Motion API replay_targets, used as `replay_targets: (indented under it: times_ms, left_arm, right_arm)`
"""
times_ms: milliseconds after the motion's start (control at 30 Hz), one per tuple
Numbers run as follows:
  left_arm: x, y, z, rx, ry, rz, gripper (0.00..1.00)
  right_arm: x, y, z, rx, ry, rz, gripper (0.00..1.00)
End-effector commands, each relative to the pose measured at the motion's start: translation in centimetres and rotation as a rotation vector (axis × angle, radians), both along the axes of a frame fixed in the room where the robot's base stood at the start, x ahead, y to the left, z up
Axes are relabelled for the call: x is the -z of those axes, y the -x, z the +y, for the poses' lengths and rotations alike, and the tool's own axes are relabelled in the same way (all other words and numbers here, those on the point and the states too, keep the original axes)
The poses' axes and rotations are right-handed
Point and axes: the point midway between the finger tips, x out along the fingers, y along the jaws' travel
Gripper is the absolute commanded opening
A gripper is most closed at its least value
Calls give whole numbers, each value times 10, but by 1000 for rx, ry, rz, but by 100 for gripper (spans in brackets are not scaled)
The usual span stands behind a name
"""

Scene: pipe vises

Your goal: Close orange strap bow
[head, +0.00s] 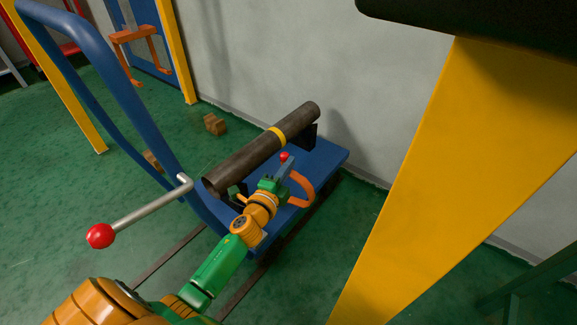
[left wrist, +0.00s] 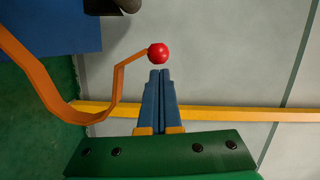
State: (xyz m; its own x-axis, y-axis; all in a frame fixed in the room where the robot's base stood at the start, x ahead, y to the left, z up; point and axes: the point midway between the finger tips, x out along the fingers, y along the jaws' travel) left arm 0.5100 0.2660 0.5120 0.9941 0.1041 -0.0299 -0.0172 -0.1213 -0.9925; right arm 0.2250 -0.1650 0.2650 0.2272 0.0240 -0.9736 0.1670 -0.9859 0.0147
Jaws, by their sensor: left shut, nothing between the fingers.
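The orange strap bow (head: 303,188) is a bent band with a red ball (head: 284,156) at its end. It stands beside the dark pipe (head: 240,163) on the near side, not over it. In the left wrist view the bow (left wrist: 48,92) curves in from the left, and its red ball (left wrist: 158,53) sits just beyond my fingertips. My left gripper (head: 286,166) is shut and empty, close to the ball; its blue-grey fingers (left wrist: 160,72) lie together. I cannot tell whether they touch the ball. My right gripper is not in view.
The pipe, with a yellow band (head: 277,135), rests on dark supports on a blue cart (head: 326,158). A grey lever with a red knob (head: 100,236) stands at left. A thick yellow post (head: 450,160) fills the right. Small brown blocks (head: 214,124) lie on the green floor.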

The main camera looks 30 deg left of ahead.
Motion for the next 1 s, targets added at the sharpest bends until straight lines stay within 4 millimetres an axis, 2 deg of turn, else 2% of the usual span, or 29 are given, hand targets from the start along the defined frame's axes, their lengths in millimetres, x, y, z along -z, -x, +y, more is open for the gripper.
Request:
replay_targets:
  times_ms: [200,400,567,1000]
  left_arm:
    - [-2,0,3,0,9,2,0]
    - [-10,-3,23,2,87,15,0]
    - [-11,-5,33,0,129,18,0]
    - [-10,-5,34,1,134,19,0]
  right_arm:
    - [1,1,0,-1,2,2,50]
    - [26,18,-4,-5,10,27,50]
    - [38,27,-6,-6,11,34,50]
    - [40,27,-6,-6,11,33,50]
